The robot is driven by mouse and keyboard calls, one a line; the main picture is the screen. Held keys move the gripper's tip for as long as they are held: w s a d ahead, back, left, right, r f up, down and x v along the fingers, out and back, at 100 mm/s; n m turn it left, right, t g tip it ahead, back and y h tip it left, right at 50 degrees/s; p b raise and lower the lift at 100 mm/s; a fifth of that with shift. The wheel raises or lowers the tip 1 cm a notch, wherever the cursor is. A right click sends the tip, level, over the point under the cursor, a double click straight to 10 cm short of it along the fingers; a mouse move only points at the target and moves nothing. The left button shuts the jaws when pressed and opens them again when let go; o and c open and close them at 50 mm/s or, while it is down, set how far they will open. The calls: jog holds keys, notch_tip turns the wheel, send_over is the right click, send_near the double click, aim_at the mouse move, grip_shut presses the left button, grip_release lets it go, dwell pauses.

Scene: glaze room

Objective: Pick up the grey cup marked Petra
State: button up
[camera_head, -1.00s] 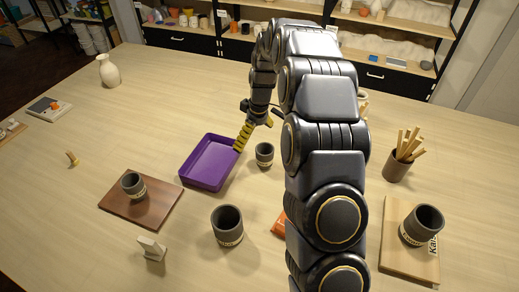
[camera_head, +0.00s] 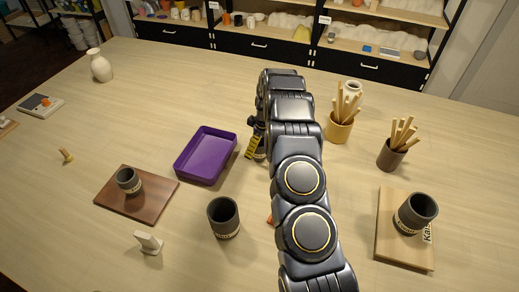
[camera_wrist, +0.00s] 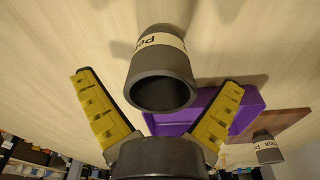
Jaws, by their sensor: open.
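A grey cup (camera_wrist: 160,68) with a cream band fills the middle of the wrist view; its lettering, partly seen, appears to begin "Pe". It stands on the table beside the purple tray (camera_head: 186,175), its dark open mouth showing. My gripper (camera_wrist: 158,83) is open, with one yellow finger on each side of the cup in that view and gaps between fingers and cup.
Two stick holders (camera_head: 338,128) (camera_head: 390,155) stand right of my arm. A small white stand (camera_head: 149,243) is at the front.

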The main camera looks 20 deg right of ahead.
jog(key=shift+f, duration=0.6)
jog(key=c, duration=1.1)
jog(key=shift+r, duration=0.15)
jog(key=shift+c, duration=0.2)
